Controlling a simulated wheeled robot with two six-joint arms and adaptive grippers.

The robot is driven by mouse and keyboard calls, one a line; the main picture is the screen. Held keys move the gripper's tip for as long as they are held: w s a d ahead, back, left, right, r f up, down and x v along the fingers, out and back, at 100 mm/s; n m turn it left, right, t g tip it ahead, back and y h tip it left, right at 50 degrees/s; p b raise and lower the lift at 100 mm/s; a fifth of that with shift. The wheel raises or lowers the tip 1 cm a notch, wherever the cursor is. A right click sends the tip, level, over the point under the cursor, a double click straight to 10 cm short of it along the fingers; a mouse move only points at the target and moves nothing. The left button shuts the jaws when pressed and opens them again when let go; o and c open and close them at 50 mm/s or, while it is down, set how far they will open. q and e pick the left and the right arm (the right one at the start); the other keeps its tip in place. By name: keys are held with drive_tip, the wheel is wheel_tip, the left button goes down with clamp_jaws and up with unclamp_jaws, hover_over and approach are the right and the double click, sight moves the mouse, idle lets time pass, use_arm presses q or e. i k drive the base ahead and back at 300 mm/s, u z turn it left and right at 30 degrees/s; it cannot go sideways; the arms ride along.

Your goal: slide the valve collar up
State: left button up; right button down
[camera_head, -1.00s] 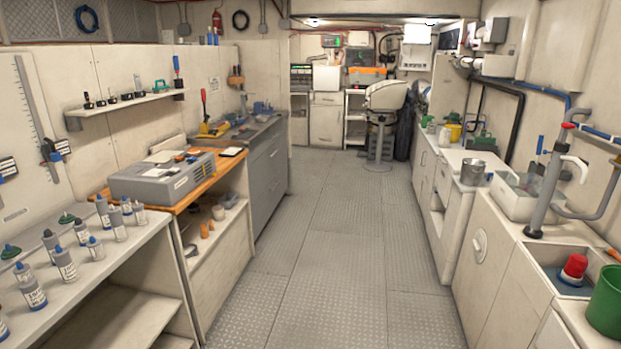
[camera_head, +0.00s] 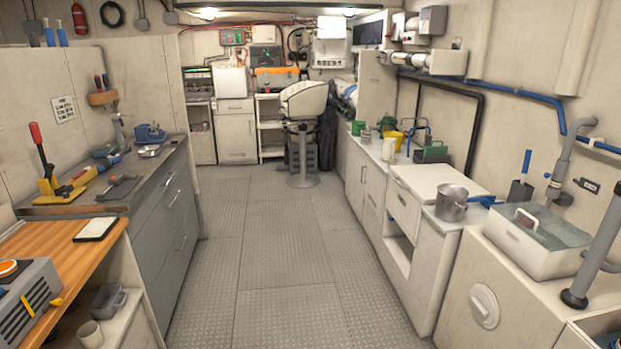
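I cannot clearly make out a valve collar in the head view. A grey upright pipe (camera_head: 603,245) at the right edge has a dark ring (camera_head: 574,299) at its base on the right counter. The pipe's top is cut off by the picture edge. A second grey pipe (camera_head: 565,150) with an elbow joins the blue wall pipe behind it. Neither of my grippers shows in the view.
A clear grey tread-plate aisle (camera_head: 285,260) runs between the counters to a white-seated pedestal chair (camera_head: 303,105). A steel pot (camera_head: 451,204) and a white tub (camera_head: 535,240) stand on the right. A grey cabinet (camera_head: 160,230) and wooden bench (camera_head: 40,265) line the left.

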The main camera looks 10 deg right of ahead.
sight(560, 172)
drive_tip(key=z, duration=0.35)
drive_tip(key=i, duration=1.2)
drive_tip(key=z, duration=1.35)
drive_tip(key=i, duration=0.9)
drive_tip(key=z, duration=0.9)
